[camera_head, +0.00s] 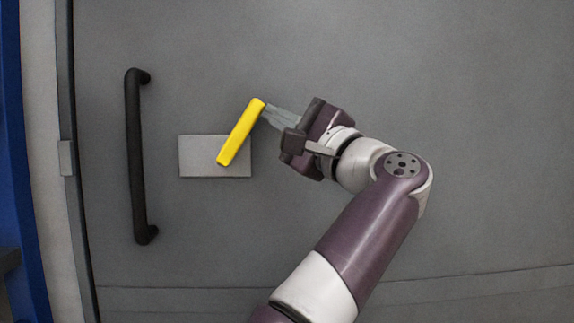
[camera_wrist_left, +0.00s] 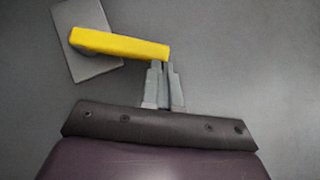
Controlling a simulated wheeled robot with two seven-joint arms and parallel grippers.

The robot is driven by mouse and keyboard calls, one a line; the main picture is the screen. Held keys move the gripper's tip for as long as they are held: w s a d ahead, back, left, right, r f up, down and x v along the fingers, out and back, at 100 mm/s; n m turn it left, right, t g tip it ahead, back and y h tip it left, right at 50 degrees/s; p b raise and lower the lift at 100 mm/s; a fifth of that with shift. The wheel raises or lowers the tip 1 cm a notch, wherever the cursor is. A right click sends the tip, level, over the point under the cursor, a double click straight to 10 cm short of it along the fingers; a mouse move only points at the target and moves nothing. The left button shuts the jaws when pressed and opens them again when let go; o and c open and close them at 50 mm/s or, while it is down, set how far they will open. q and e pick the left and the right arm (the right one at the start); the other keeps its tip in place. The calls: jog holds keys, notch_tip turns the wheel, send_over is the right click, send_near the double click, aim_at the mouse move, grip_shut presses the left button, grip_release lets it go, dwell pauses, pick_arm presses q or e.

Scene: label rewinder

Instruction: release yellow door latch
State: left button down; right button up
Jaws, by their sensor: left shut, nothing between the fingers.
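The yellow latch (camera_head: 241,132) is a bar on a light grey plate (camera_head: 200,157) fixed to the grey door. It is tilted, running from its lower end on the plate up and right past the plate's edge. In the left wrist view the latch (camera_wrist_left: 125,46) reaches from the plate (camera_wrist_left: 82,15) to just in front of my fingertips. My left gripper (camera_head: 269,110) is shut and empty, its fingertips at the latch's upper right end. It also shows in the left wrist view (camera_wrist_left: 162,66). I cannot tell whether the fingertips touch the latch. My right gripper is not in view.
A black vertical door handle (camera_head: 134,155) stands left of the plate. The door's left edge has a light frame with a small hinge-like piece (camera_head: 66,158), and a blue strip (camera_head: 14,140) lies beyond. The grey door surface (camera_head: 450,80) above and right of my gripper is clear.

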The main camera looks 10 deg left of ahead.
pick_arm(q)
jog(key=shift+s+a+r+n+g+h+p, duration=0.1)
jog(key=shift+a+r+n+g+h+p, duration=0.15)
jog(key=shift+a+r+n+g+p, duration=0.35)
jog(key=shift+s+a+r+n+g+h+p, duration=0.1)
jog(key=shift+a+r+n+g+h+p, duration=0.2)
jog(key=shift+n+p, duration=0.5)
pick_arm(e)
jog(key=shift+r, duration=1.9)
pick_arm(q)
jog(key=shift+d, duration=0.1)
